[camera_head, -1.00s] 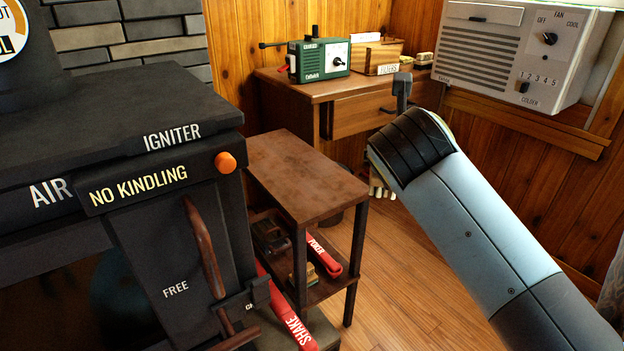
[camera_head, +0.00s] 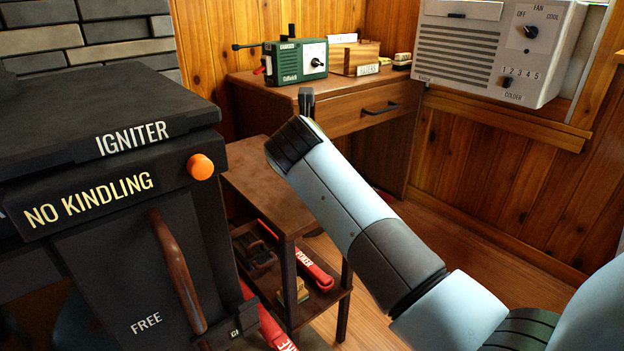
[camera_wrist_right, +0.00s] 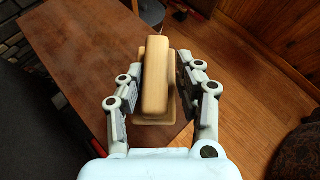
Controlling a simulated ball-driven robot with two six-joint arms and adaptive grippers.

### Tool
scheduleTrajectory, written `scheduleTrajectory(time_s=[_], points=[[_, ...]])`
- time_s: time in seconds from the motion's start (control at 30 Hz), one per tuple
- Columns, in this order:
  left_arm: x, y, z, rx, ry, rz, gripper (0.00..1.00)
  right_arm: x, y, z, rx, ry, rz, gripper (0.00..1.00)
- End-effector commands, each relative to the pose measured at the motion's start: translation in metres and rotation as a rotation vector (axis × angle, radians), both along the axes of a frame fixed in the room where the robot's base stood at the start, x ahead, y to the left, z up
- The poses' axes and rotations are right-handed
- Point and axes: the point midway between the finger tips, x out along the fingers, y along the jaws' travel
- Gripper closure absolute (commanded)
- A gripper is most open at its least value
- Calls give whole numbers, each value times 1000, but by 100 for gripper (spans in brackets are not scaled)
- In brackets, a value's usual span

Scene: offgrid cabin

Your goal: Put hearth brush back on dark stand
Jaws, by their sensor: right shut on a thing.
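The hearth brush (camera_wrist_right: 155,75), a tan wooden block with a raised grip, is in the right wrist view. My right gripper (camera_wrist_right: 150,88) is shut on it, with fingers on both sides. A dark brown two-tier stand (camera_head: 252,178) is beside the stove, partly behind my right arm. Its brown top (camera_wrist_right: 80,65) lies below and left of the brush in the wrist view. I cannot tell whether the brush touches it. My left gripper is not in view.
A black stove (camera_head: 90,270) with an orange knob (camera_head: 200,167) stands close on the left. The lower shelf holds a red-handled poker (camera_head: 315,270) and small blocks. A desk (camera_head: 330,115) bears a green box (camera_head: 295,62). The visible stand top is clear.

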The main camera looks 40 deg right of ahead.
Motion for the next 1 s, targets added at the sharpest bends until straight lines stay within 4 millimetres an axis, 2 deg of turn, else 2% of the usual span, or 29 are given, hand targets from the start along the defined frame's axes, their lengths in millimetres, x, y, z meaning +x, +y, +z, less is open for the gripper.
scheduleTrajectory(time_s=[0.27,0.6,0.63,0.8,1.0], points=[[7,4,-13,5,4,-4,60,-1,0,-40,-1,5,1,100],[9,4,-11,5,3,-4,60,-1,0,-41,0,1,0,100],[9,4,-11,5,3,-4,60,-1,0,-41,1,2,0,63],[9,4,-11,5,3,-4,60,-1,0,-40,0,1,0,42],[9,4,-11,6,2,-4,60,-1,0,-40,0,1,0,42]])
